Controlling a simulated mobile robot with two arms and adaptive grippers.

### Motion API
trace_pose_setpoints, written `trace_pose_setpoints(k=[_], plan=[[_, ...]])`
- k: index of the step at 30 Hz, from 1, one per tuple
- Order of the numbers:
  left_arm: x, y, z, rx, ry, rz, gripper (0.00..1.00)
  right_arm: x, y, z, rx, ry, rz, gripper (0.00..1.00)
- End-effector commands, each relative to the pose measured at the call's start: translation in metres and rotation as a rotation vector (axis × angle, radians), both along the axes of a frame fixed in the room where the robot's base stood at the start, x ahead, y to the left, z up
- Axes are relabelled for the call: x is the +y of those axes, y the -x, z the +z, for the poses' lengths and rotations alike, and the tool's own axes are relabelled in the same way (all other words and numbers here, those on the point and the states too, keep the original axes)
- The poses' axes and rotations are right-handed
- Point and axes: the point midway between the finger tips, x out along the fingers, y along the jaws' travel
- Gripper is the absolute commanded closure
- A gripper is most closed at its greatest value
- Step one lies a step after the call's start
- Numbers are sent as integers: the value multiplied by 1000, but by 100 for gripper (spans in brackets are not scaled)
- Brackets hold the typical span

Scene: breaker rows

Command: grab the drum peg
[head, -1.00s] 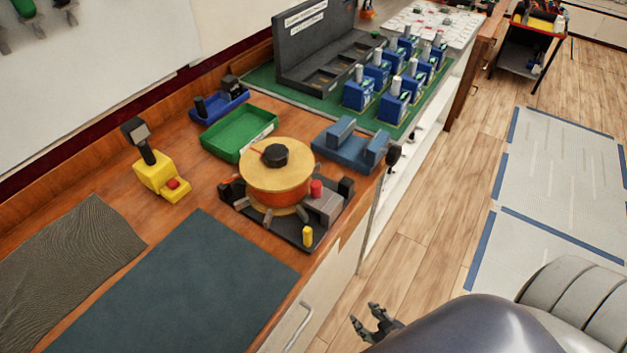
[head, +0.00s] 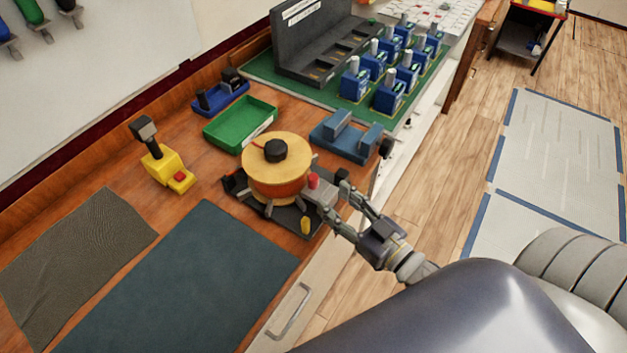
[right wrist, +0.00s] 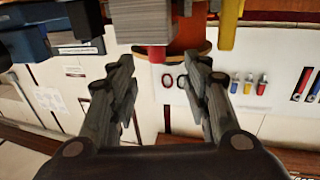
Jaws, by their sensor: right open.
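A small yellow peg (head: 306,225) stands upright at the near corner of the dark base under the wooden-topped orange drum (head: 276,183). It also shows in the right wrist view (right wrist: 229,24), at the top, right of the fingers. My right gripper (head: 333,194) is open and empty at the right edge of the drum base, beside the grey block with the red button (head: 313,180). In the right wrist view my gripper (right wrist: 163,72) has its fingers apart, with the grey block (right wrist: 150,28) ahead and the peg outside them. My left gripper is not in view.
A blue fixture (head: 345,138) stands behind the drum, close to my right gripper. A green tray (head: 212,134) and a yellow device (head: 160,168) are to the left. A dark mat (head: 180,285) lies in front. The floor right of the bench is open.

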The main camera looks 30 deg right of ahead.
Motion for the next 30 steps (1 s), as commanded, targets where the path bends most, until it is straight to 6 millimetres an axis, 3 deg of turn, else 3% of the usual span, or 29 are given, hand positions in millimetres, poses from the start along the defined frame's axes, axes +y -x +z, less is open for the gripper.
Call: trace_pose_setpoints(k=[11,21,30], plan=[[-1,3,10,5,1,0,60,6,-29,2,1,0,-1,56],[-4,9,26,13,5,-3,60,14,-68,0,2,0,-1,56],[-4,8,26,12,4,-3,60,15,-71,-1,3,0,0,56]])
